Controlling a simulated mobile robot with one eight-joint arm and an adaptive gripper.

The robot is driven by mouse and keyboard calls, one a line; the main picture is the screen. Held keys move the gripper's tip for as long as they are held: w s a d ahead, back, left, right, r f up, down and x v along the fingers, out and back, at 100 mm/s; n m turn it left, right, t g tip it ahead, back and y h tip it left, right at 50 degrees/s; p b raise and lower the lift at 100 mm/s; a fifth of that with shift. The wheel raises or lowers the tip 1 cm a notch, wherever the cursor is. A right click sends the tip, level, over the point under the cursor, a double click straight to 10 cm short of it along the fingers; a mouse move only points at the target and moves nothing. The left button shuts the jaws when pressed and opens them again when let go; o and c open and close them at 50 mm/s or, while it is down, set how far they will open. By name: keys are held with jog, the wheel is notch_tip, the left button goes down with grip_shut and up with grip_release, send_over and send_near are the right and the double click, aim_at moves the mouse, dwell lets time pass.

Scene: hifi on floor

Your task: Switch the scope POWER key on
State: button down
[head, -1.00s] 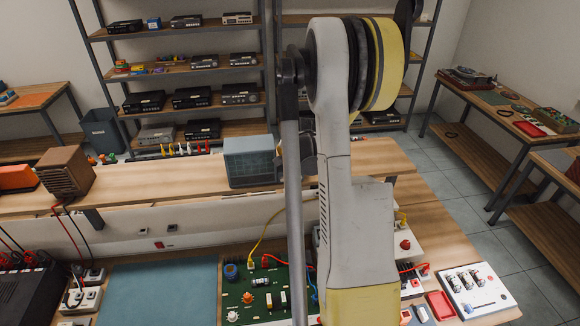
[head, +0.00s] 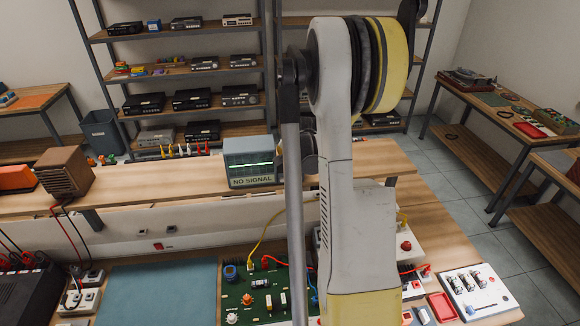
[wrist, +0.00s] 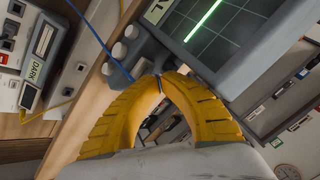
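The scope (head: 228,171) stands on the raised shelf of the bench; its screen is lit with a green trace, and a "NO SIGNAL" label shows below it. In the wrist view the scope (wrist: 281,16) is close and tilted, with the lit screen at upper right and several grey knobs on its panel. My gripper (wrist: 159,78) has yellow fingers whose tips meet beside the lower panel edge, with nothing seen between them. The POWER key cannot be made out; the fingertips may cover it. My arm hides the gripper in the head view.
A blue cable (wrist: 98,38) runs close past my fingers. A green circuit board (head: 262,299) with leads lies on the bench below, beside a blue mat (head: 160,292). A brown speaker box (head: 65,172) stands left of the scope.

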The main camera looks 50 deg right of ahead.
aim_at(289, 165)
jog(key=shift+r+p, duration=1.5)
jog(key=shift+r, duration=1.55)
